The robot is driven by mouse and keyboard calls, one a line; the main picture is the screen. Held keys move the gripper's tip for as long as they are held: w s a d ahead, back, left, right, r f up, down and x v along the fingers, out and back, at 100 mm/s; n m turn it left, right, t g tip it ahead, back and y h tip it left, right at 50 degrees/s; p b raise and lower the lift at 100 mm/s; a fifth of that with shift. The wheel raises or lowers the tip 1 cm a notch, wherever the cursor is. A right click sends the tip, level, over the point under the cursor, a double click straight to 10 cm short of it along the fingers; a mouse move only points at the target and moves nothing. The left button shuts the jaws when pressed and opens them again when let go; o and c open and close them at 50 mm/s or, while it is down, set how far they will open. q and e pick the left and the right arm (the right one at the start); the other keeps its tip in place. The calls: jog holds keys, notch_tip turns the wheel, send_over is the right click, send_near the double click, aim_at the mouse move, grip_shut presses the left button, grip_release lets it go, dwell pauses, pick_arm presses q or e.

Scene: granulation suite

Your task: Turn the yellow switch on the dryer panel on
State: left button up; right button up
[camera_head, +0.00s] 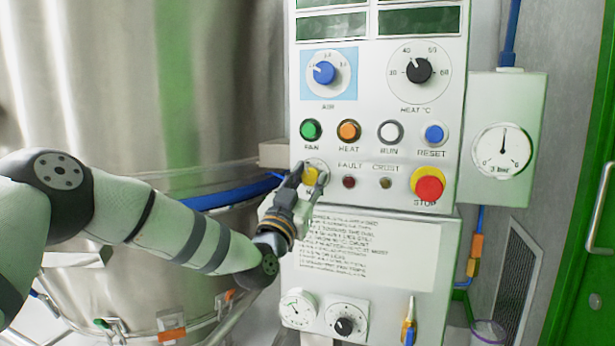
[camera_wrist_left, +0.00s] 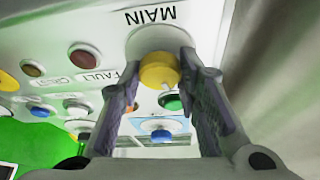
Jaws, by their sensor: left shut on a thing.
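The yellow switch (camera_head: 310,176) is a round knob at the lower left of the dryer panel (camera_head: 345,225), below the green FAN button. My left gripper (camera_head: 308,178) reaches it from below left, with its fingers on either side of the knob. In the left wrist view the yellow switch (camera_wrist_left: 158,71) sits between the two fingertips of the left gripper (camera_wrist_left: 159,72), under an upside-down MAIN label. The left gripper is shut on the yellow switch. The fingers hide part of the knob in the head view. My right gripper is not in view.
The FAN button (camera_head: 311,131), the HEAT button (camera_head: 348,131), a small dark red FAULT lamp (camera_head: 348,182) and the red STOP button (camera_head: 429,187) are nearby. A large steel vessel (camera_head: 150,80) stands left, with a blue hose (camera_head: 225,199) beside the arm.

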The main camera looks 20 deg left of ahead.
pick_arm(q)
jog(key=m, duration=0.1)
jog(key=m+h, duration=0.1)
jog(key=shift+s+r+m+h+p, duration=0.1)
jog(key=shift+r+m+h+p, duration=0.2)
jog(key=shift+r+m+p, duration=0.1)
jog(key=m+h, duration=0.1)
jog(key=m, duration=0.1)
jog(key=m+g+h+p, duration=0.1)
jog(key=m, duration=0.2)
jog(key=shift+f+g, duration=0.1)
jog(key=shift+g, duration=0.2)
jog(key=m+g+h, duration=0.1)
jog(key=m, duration=0.2)
jog(key=shift+a+f+p, duration=0.1)
jog(key=shift+p, duration=0.25)
jog(key=shift+f+m+g+h, duration=0.1)
jog(key=shift+m+g+h, duration=0.3)
jog(key=shift+m, duration=0.8)
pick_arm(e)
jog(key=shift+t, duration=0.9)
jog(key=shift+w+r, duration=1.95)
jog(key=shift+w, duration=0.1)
pick_arm(q)
jog(key=o, duration=1.1)
jog(key=shift+a, duration=0.1)
jog(key=shift+o, duration=0.2)
